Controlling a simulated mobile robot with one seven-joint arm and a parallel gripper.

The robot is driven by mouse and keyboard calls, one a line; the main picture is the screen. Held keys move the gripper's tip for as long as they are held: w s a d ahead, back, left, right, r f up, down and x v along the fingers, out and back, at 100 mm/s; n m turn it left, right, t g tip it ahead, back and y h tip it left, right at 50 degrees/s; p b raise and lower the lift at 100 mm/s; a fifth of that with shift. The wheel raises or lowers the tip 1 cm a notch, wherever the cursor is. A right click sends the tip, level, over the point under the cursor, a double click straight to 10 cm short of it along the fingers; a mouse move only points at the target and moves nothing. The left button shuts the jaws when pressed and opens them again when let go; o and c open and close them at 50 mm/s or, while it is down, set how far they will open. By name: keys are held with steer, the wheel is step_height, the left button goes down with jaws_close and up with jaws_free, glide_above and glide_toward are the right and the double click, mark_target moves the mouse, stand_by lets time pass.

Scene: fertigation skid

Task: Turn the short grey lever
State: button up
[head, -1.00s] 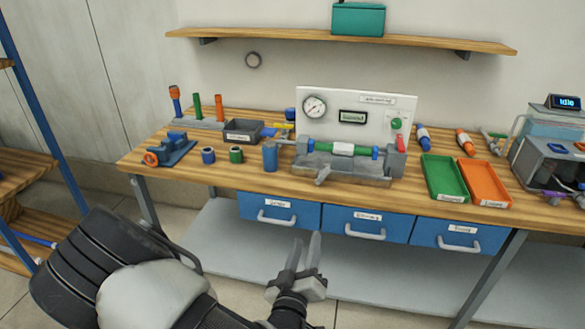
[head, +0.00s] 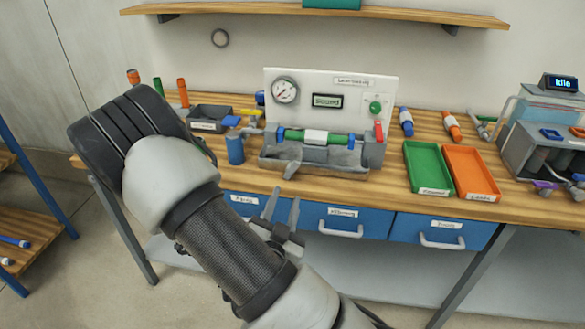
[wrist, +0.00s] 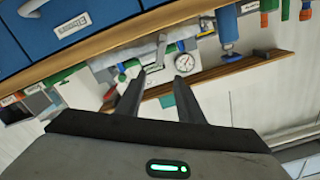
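A short grey lever (head: 291,170) sticks out from the front of the grey trough (head: 330,160) on the bench test rig. It points down toward the bench's front edge. In the wrist view, which is turned over, a light grey piece that looks like this lever (wrist: 161,49) shows just past the fingertips. My gripper (head: 285,194) is open and empty, its fingers pointing up toward the rig. In the head view it sits just below the lever, in front of the drawers, and appears apart from it. The open fingers also show in the wrist view (wrist: 160,76).
The rig has a white panel with a gauge (head: 285,90) and a red lever (head: 379,131) at its right. A blue cylinder (head: 235,149) stands left of the trough. Green (head: 408,163) and orange (head: 495,180) trays lie at right. Blue drawers (head: 345,215) with handles sit below.

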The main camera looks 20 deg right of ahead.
mark_target(296, 165)
steer(key=b+x, duration=0.1)
steer(key=x, duration=1.4)
steer(key=shift+w+d, duration=0.15)
steer(key=shift+d, duration=0.05)
jaws_close()
